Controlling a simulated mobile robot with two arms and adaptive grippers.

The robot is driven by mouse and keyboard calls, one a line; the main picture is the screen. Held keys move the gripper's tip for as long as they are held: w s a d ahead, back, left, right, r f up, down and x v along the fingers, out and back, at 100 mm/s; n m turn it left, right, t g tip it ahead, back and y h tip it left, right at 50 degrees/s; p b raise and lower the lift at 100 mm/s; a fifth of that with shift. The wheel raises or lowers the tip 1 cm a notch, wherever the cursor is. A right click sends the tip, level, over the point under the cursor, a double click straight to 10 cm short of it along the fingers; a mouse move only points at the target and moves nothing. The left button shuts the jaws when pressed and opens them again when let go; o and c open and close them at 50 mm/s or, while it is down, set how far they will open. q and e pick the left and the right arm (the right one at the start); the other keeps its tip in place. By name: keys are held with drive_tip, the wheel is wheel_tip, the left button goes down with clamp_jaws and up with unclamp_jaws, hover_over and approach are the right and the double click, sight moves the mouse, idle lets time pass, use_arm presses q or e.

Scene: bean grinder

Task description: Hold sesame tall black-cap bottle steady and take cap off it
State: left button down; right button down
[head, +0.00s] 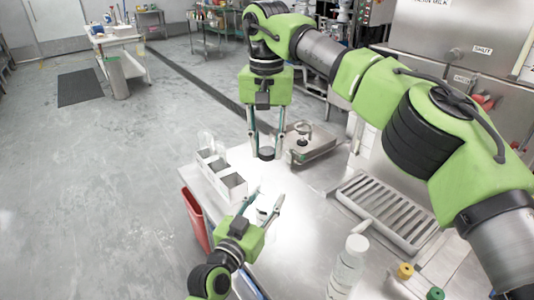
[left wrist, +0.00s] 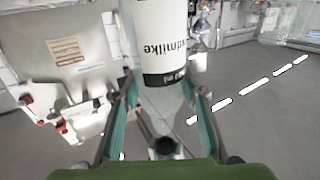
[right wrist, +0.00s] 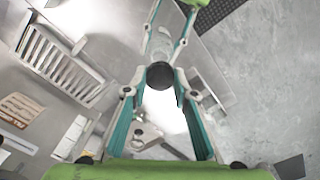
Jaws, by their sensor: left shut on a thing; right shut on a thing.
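The bottle is pale and washed out in the head view against the bright worktop. In the left wrist view the white bottle (left wrist: 168,30), with dark lettering and a dark band at its near end, stands between the fingers of my left gripper (left wrist: 158,100). My left gripper (head: 266,206), also in the head view, is shut on it. My right gripper (head: 266,150) points down and is shut on the black cap (head: 267,153). The cap also shows in the right wrist view (right wrist: 160,75), in line with the bottle. I cannot tell whether cap and bottle touch.
White open bins (head: 232,187) stand left of the grippers at the table edge. A metal tray with a tamper-like tool (head: 303,130) is behind right. A drip grate (head: 388,212), a clear bottle (head: 347,268) and small yellow (head: 405,271) and green-topped (head: 435,293) containers are to the right.

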use_arm(q)
drive_tip(key=c, duration=1.2)
unclamp_jaws()
